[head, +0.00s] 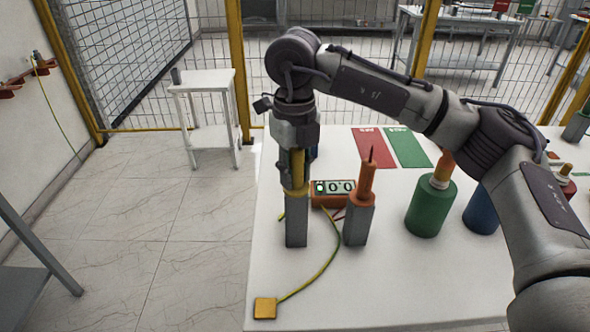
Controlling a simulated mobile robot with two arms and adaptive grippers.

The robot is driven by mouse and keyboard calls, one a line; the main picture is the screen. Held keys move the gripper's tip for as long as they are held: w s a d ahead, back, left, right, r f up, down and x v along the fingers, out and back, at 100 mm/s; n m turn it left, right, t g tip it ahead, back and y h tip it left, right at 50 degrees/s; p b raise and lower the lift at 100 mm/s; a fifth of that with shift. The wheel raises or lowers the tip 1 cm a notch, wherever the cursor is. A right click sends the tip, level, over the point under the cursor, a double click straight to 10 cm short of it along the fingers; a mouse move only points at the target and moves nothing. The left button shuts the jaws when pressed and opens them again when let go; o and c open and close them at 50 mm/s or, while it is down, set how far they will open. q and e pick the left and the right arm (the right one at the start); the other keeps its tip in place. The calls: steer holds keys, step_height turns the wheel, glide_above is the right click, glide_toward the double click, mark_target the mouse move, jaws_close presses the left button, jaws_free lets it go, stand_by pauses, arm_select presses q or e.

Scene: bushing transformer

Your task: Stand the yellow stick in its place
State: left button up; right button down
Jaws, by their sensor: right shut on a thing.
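The yellow stick (297,173) is upright, its top between the fingers of my right gripper (297,150), which is shut on it. Its wider lower end meets the top of the left grey square holder (296,222); how deep it sits inside is hidden. My right arm reaches over the table from the right, and the gripper points down. My left gripper is out of view.
An orange stick (367,180) stands in a second grey holder (357,225) close by. Behind is an orange meter (333,193). A green cylinder (431,208) and a blue one (481,208) stand right. A yellow-green cable (325,265) runs to a brass block (265,308). The front table is mostly clear.

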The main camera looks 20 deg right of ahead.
steer(key=c, duration=0.8)
jaws_free()
steer(key=shift+r, duration=0.1)
